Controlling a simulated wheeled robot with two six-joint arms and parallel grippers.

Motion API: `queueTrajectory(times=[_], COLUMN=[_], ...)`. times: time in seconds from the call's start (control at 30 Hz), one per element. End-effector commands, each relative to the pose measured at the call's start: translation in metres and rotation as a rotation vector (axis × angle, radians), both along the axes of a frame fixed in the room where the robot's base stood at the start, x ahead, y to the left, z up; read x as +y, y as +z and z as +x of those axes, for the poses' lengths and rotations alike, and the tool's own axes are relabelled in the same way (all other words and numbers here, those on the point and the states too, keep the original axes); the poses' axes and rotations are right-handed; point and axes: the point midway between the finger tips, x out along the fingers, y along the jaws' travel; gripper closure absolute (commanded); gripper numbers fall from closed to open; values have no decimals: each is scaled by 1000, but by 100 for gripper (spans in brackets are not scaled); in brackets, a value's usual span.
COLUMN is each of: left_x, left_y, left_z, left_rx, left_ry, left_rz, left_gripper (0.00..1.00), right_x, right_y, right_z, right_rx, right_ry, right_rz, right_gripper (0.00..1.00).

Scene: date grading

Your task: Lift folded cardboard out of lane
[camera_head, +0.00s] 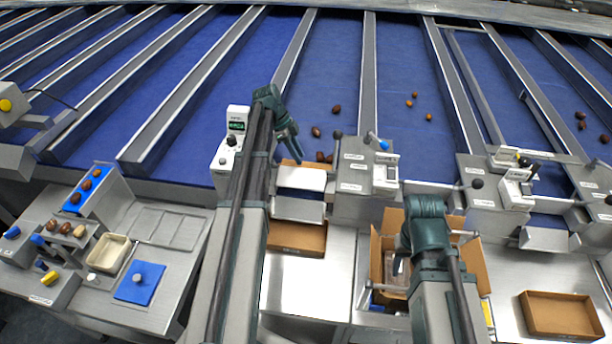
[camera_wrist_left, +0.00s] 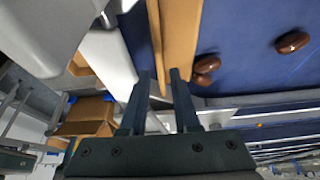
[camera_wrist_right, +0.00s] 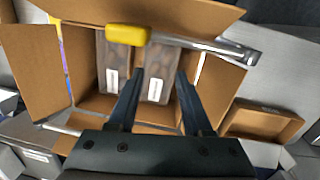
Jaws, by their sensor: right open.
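The folded cardboard (camera_head: 290,162) is a tan strip low in the blue lane, partly hidden behind my left gripper and a white plate in the head view. In the left wrist view the cardboard (camera_wrist_left: 177,30) runs down to my left gripper (camera_wrist_left: 160,73). Its end lies between or just behind the fingers; I cannot tell whether they pinch it. In the head view the left gripper (camera_head: 288,140) points down at the lane's end. My right gripper (camera_wrist_right: 156,73) is open and empty over an open cardboard box (camera_wrist_right: 30,70) holding two labelled packs.
Brown dates (camera_head: 316,132) lie in the lane; two (camera_wrist_left: 206,66) lie close beside the cardboard. Metal dividers (camera_head: 369,80) flank the lanes. A small scale (camera_head: 232,130) stands left of the lane end. A yellow-handled tool (camera_wrist_right: 127,34) crosses the box. An empty tray (camera_head: 560,314) sits at right.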

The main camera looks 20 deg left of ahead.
Motion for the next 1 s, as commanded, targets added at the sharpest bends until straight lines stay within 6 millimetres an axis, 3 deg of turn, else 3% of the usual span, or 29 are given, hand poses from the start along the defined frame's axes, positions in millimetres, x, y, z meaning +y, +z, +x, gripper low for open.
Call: queueTrajectory(times=[0.27, 0.6, 0.9, 1.0], left_x=[-2, -15, -17, -17], left_y=[-8, -47, -48, -48], left_z=[0, 3, 4, 4], left_rx=[0, -1, -1, -1], left_ry=[0, 0, 0, 1], left_rz=[0, 0, 0, 0], left_gripper=[70, 70, 70, 84], right_x=[0, 0, 0, 0], right_y=[-8, -47, -48, -48], right_z=[0, 0, 0, 0], right_rx=[0, 0, 0, 0], right_ry=[0, -2, -2, -2], right_rz=[0, 0, 0, 0], right_gripper=[50, 50, 50, 50])
